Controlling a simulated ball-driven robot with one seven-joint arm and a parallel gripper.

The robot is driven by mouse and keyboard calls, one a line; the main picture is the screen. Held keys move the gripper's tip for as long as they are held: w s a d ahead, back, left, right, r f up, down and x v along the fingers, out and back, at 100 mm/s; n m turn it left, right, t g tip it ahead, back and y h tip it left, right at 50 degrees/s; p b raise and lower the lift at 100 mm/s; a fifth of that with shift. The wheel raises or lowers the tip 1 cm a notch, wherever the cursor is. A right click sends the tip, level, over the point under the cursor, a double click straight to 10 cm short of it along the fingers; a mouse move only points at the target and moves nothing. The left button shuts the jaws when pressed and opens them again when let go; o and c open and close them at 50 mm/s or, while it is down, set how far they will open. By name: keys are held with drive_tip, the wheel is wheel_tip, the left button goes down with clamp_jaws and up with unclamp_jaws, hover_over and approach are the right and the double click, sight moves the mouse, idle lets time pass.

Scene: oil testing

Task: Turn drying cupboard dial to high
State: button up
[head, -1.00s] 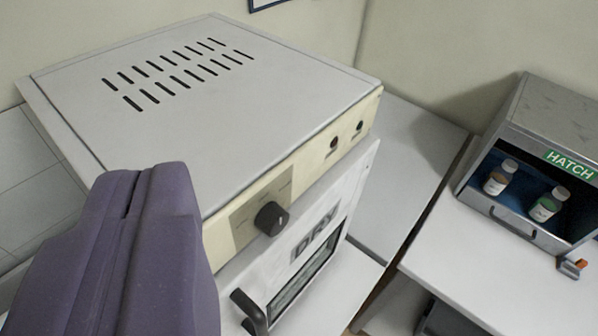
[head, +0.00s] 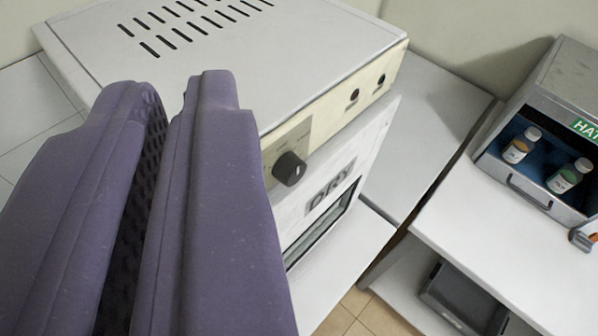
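The drying cupboard (head: 215,62) is a pale box with slots in its top and a cream front strip. Its black dial (head: 290,168) sits on that strip, above the door marked DRY (head: 332,188). The dial's setting marks are too small to read. My gripper (head: 178,90) has two purple fingers with a narrow gap between them and nothing seen in it. It is at the left, in front of the cupboard, its tips to the left of the dial in the picture and apart from it. The fingers hide the front's left part and the door handle.
A metal hatch box (head: 577,85) with two small bottles (head: 519,146) (head: 570,177) stands on the white bench (head: 500,240) at the right. A grey tray (head: 463,298) lies on a lower shelf.

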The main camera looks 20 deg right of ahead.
drive_tip(key=o, duration=0.3)
drive_tip(key=shift+w+f+g+p, duration=0.2)
drive_tip(key=shift+w+g+p, duration=0.1)
drive_tip(key=shift+p, duration=0.25)
drive_tip(key=shift+o, duration=1.4)
drive_tip(key=w+f+m+g+y+p, duration=0.2)
drive_tip(key=w+f+g+p, duration=0.2)
drive_tip(key=p, duration=0.6)
drive_tip(key=shift+w+d+f+g+p, duration=0.3)
drive_tip(key=shift+d+f+g, duration=0.15)
drive_tip(key=shift+f, duration=0.45)
drive_tip(key=m+t+y+p, duration=0.65)
drive_tip(key=m+p, duration=0.55)
drive_tip(key=m, duration=0.5)
approach(297, 177)
drive_tip(key=w, duration=0.1)
drive_tip(key=shift+g+y, duration=0.25)
drive_tip(key=shift+g, duration=0.15)
drive_tip(key=x, duration=0.2)
drive_tip(key=p+x, duration=0.1)
drive_tip(key=x, duration=0.4)
drive_tip(key=shift+w+a+r, duration=0.15)
drive_tip(key=shift+w+r, duration=0.1)
drive_tip(key=c, duration=0.8)
